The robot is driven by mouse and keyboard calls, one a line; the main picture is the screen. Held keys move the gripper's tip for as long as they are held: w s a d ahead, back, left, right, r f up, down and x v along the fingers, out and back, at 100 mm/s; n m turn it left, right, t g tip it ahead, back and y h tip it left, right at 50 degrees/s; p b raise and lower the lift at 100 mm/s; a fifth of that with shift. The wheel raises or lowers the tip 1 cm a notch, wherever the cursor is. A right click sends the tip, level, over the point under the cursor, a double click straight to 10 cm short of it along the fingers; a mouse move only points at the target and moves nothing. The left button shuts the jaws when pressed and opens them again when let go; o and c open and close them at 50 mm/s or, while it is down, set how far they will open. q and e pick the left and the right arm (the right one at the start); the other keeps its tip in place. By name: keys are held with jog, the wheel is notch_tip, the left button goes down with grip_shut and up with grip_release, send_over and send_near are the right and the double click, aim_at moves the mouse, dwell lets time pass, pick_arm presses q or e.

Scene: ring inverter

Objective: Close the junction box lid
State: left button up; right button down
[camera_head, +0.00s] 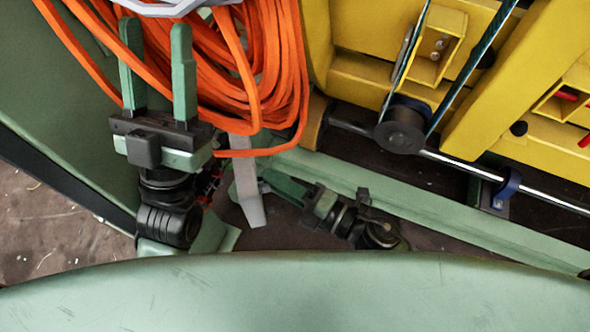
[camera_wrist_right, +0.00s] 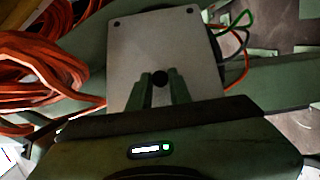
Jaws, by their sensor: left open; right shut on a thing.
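The lid is a flat grey plate with a black knob and corner holes, facing the camera in the right wrist view (camera_wrist_right: 135,50). It shows nearly edge-on as a pale upright strip in the head view (camera_head: 248,188). My right gripper (camera_head: 268,177) is shut on the lid's black knob (camera_wrist_right: 160,78). My left gripper (camera_head: 158,65) is open and empty, its fingers in front of the orange cable. The junction box itself is not clearly visible; green and orange wires (camera_wrist_right: 238,38) show beyond the lid's right edge.
A large coil of orange cable (camera_head: 275,75) hangs close behind my left gripper and the lid. A yellow frame (camera_head: 345,75) with a steel rod (camera_head: 460,168) stands at the right. A green beam (camera_head: 400,205) runs just behind my right gripper.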

jog(key=s+a, duration=0.1)
jog(key=a, duration=0.1)
jog(key=s+a+p, duration=0.1)
jog(key=a, duration=0.1)
jog(key=shift+s, duration=0.15)
jog(key=shift+s+a+f, duration=0.1)
jog(key=shift+s+a, duration=0.05)
jog(key=shift+a, duration=0.15)
jog(key=c, duration=1.3)
grip_release()
pick_arm(q)
jog(key=w+d+f+g+y, duration=0.1)
jog(key=w+f+g, duration=0.4)
jog(key=w, duration=0.1)
jog(key=shift+d+f, duration=0.2)
jog(key=shift+f, duration=0.15)
jog(key=shift+w, duration=0.1)
pick_arm(e)
jog(key=shift+d, duration=0.15)
pick_arm(q)
jog(key=shift+w+f+g+y+p, duration=0.4)
jog(key=shift+w+f+g, duration=0.1)
jog(key=shift+f, duration=0.3)
pick_arm(e)
jog(key=v, duration=0.7)
jog(key=shift+s+d, duration=0.2)
jog(key=shift+s, duration=0.05)
